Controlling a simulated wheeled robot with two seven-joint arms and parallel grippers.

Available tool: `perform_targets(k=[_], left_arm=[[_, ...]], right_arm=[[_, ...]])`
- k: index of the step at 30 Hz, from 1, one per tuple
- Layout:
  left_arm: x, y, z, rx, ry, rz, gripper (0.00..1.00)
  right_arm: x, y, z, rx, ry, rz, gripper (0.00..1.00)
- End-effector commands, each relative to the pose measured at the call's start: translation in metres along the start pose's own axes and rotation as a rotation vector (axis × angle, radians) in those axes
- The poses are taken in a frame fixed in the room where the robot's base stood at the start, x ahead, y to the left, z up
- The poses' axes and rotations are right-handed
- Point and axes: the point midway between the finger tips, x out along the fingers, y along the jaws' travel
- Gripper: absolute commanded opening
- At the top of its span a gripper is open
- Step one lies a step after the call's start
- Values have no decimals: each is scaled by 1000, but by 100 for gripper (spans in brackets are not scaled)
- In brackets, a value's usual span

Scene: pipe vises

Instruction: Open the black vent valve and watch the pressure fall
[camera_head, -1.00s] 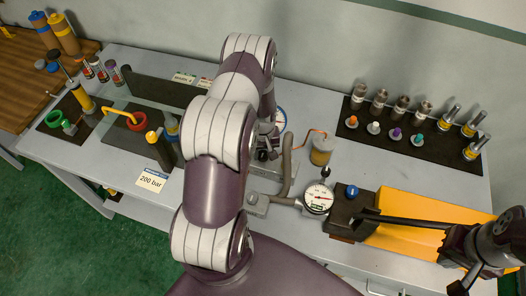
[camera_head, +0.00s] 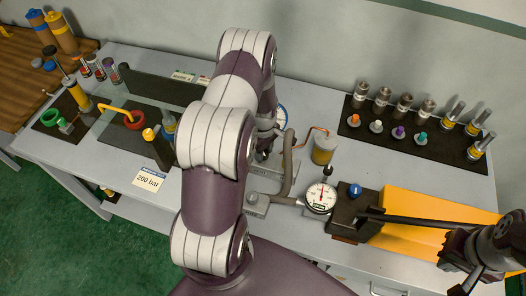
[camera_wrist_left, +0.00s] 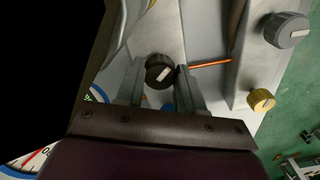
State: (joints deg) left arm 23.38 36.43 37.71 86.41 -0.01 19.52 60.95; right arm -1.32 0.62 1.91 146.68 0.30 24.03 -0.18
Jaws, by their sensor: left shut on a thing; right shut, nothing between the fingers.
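The black vent valve (camera_wrist_left: 159,70) is a round knob with a white pointer mark, between my left fingers in the left wrist view. My left gripper (camera_wrist_left: 160,88) is shut on it. In the head view my left arm hides most of this gripper (camera_head: 263,155). A small white gauge (camera_head: 320,197) stands at the pump block; its needle is steep and its reading is too small to make out. A larger blue-rimmed gauge (camera_head: 281,117) is mostly behind my left arm. My right gripper (camera_head: 468,283) is shut and empty at the lower right.
A yellow pump (camera_head: 420,240) with a black lever (camera_head: 405,219) is at the right. A black mat (camera_head: 400,128) with several fittings lies at the back right. A "200 bar" card (camera_head: 149,178) is at the left front. A brass cylinder (camera_head: 323,150) stands mid-table.

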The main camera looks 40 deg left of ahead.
Motion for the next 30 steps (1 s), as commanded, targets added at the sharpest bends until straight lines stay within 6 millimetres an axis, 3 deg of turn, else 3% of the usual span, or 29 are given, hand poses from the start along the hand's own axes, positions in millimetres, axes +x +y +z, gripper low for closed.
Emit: perform_targets(k=[15, 30], left_arm=[[-1, 3, -1, -462, 1, 4, 7], [-2, 5, -2, -698, 1, 8, 7]], right_arm=[[15, 0, 2, 0, 0, 0, 0], [20, 0, 2, 0, 0, 0, 0]])
